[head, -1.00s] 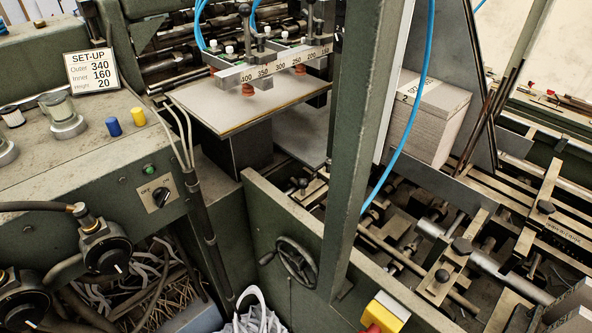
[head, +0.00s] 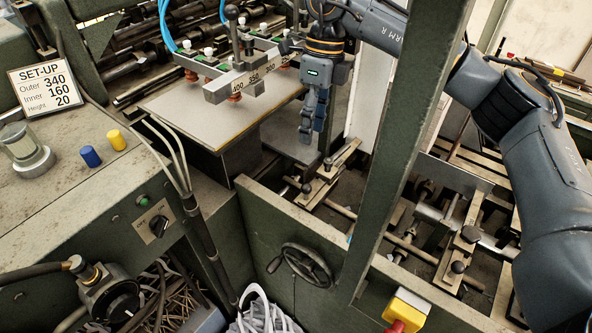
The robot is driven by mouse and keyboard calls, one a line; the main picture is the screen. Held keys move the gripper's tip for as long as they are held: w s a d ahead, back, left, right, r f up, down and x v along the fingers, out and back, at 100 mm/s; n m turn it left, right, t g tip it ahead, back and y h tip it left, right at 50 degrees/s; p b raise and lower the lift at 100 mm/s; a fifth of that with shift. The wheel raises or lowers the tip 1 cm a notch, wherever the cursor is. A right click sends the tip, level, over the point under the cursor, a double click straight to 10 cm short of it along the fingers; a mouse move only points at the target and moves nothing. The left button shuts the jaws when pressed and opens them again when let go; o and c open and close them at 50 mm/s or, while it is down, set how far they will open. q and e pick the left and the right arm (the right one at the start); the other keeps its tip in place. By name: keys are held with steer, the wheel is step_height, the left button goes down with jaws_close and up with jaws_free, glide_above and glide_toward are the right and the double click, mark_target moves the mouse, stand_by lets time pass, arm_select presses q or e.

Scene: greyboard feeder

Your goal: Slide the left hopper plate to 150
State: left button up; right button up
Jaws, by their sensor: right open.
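My right gripper (head: 312,132) hangs fingers down near the top centre, open with nothing seen between its fingers. It is above and behind a pale metal hopper plate bracket (head: 340,157) with black knobs (head: 306,187), at the left of the hopper bed. I take this for the left hopper plate; a gap shows between it and the fingers. Its scale reading cannot be made out. My left gripper is not in view.
A green post (head: 400,165) stands in front of the hopper bed. A suction bar with a number scale (head: 240,85) hangs over a grey board (head: 195,113) left of the gripper. A handwheel (head: 305,263) and a red-and-yellow button box (head: 405,312) are at the front.

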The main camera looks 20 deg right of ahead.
steer(key=p+x, duration=0.1)
steer(key=x, duration=0.3)
steer(key=p+x, duration=0.2)
steer(key=x, duration=0.2)
steer(key=p+x, duration=0.2)
steer(key=x, duration=0.3)
steer(key=shift+d+f, duration=0.15)
steer(key=shift+d, duration=0.1)
steer(key=shift+a+f, duration=0.1)
steer(key=shift+f, duration=0.4)
steer(key=shift+c, duration=0.2)
jaws_close()
